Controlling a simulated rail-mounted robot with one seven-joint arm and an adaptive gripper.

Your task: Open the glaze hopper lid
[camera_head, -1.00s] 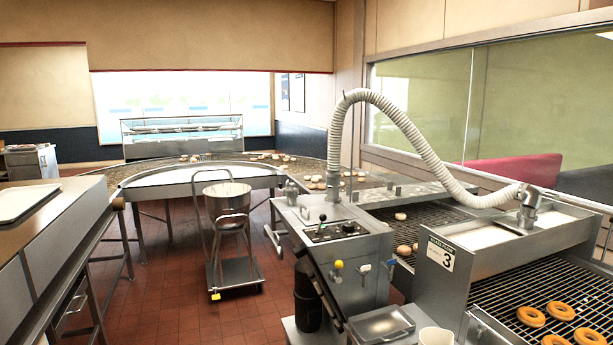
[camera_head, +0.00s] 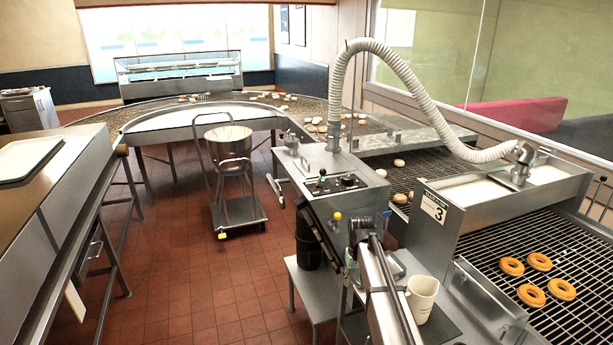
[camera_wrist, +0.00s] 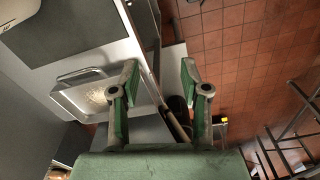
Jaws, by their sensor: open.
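In the head view my arm covers most of the lid, and my fingertips cannot be made out.
A white mug (camera_head: 422,297) stands right of my arm. The control panel (camera_head: 335,185) with levers and knobs lies behind. A black cylinder (camera_head: 308,245) stands to its left. Doughnuts (camera_head: 533,295) sit on the wire conveyor at right. A bowl cart (camera_head: 235,165) stands on the open tiled floor.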

